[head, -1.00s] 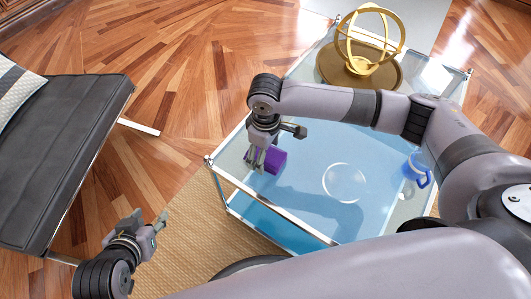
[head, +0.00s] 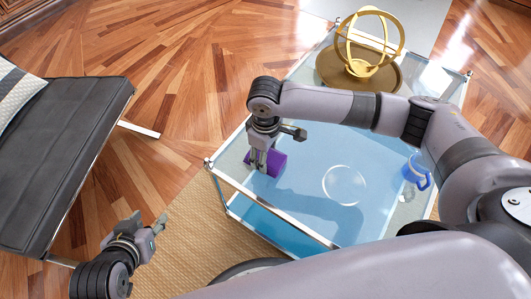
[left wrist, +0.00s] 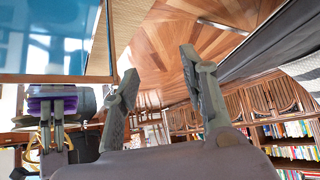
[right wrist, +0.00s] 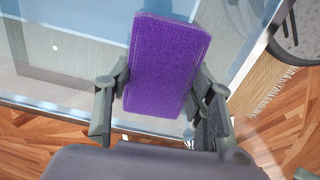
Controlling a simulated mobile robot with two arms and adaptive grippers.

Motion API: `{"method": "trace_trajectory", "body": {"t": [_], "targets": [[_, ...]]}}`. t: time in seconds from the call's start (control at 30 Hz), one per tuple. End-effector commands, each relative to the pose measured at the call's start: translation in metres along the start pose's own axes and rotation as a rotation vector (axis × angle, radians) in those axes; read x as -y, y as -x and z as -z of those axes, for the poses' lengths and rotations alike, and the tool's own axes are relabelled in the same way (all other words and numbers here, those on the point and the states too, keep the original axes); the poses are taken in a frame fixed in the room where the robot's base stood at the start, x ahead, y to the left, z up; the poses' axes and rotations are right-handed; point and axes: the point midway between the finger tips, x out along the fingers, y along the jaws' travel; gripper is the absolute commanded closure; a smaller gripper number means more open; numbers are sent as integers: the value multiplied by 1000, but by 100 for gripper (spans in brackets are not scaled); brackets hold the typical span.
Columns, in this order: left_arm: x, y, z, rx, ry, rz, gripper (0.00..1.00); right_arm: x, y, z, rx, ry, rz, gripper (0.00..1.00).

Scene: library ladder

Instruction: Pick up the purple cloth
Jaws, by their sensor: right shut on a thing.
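The purple cloth (head: 274,163) is a small folded block at the near left corner of the glass-topped table (head: 310,205). My right gripper (head: 261,162) reaches down on it. In the right wrist view the cloth (right wrist: 168,65) lies between the two fingers of the right gripper (right wrist: 160,92), which are closed on its sides. The left wrist view also shows the cloth (left wrist: 52,92) with the right fingers at it. I cannot tell whether it is clear of the glass. My left gripper (head: 137,230) is open and empty, off the table to the left.
A golden ring ornament (head: 370,45) on a round brown tray (head: 385,84) stands at the table's back. A clear round glass piece (head: 345,184) and a blue mug (head: 416,172) are on the table. A dark padded bench (head: 60,150) is at the left.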

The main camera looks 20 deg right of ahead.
Motion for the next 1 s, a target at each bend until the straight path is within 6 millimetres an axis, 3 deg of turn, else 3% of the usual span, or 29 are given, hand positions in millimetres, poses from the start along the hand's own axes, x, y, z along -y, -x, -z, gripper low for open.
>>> {"method": "trace_trajectory", "body": {"t": [0.17, 0.37, 0.53, 0.7, 1.0], "targets": [[2, 4, -9, 50, 2, 4, 60, 0, 8, 0, -2, 0, 0, 78], [6, 12, -48, 214, 6, 13, 60, 0, 29, 1, -2, -1, 0, 78], [10, 39, -86, 425, 13, 23, 60, -1, 65, 1, -4, 0, -1, 78], [10, 48, -73, 413, 13, 21, 60, 0, 119, 2, -5, 0, 0, 78], [8, -8, -103, 444, 11, 14, 60, 0, 172, 1, -3, 0, 0, 78]]}}
